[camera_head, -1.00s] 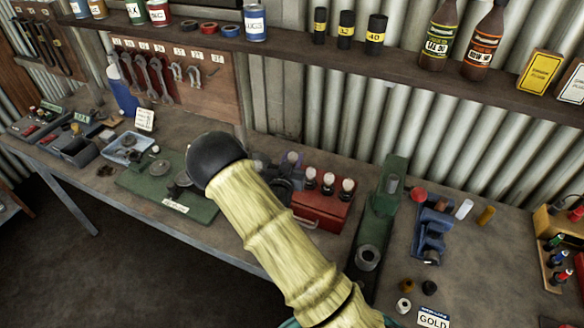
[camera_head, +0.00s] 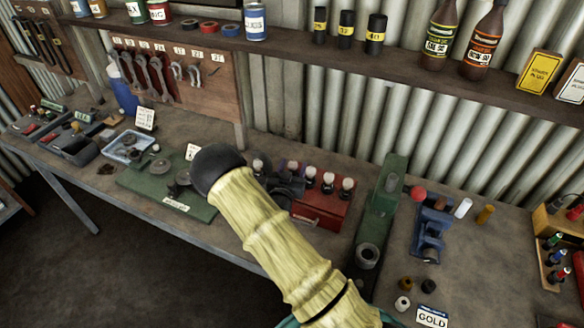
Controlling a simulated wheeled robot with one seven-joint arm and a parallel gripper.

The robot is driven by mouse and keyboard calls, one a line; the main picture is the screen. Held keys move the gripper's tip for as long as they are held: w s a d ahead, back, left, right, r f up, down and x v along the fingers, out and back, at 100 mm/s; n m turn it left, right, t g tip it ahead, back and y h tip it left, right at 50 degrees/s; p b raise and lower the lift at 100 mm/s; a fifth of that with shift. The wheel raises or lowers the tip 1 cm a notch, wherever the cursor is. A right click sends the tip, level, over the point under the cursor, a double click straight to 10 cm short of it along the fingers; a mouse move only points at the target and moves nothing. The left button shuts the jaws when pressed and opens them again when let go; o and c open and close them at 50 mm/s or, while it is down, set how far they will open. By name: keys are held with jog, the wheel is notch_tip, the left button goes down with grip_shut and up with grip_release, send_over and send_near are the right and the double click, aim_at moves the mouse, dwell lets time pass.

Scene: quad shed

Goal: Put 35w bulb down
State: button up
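Several small bulbs with white tops and dark bases stand in a row at a red box (camera_head: 318,212) on the bench; one bulb (camera_head: 328,182) is near the middle of its right part. Their wattage marks are too small to read, so I cannot tell which is the 35w bulb. Another white-topped bulb (camera_head: 258,167) shows left of the row, just beyond my arm; whether it is held or standing cannot be told. My gripper (camera_head: 290,187) seems to be the dark shape at the box's left end, mostly hidden by my yellow-sleeved arm. Its fingers cannot be made out.
A green board (camera_head: 150,190) with metal parts lies left of my arm. A green machine (camera_head: 378,215) and a blue tool (camera_head: 432,228) stand right of the red box. The shelf (camera_head: 420,78) above carries tins, black canisters and bottles.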

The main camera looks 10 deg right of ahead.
jog(key=shift+p, duration=0.4)
jog(key=b+v, duration=0.2)
jog(key=f+b+v, duration=0.1)
jog(key=b+v, duration=0.1)
jog(key=v, duration=0.1)
jog(key=shift+s+a+f, duration=0.1)
jog(key=shift+s+a, duration=0.05)
jog(key=shift+a, duration=0.15)
jog(key=b+v, duration=0.3)
jog(key=v, duration=0.9)
jog(key=shift+r+b, duration=0.25)
jog(key=shift+b, duration=0.1)
jog(key=shift+d, duration=0.15)
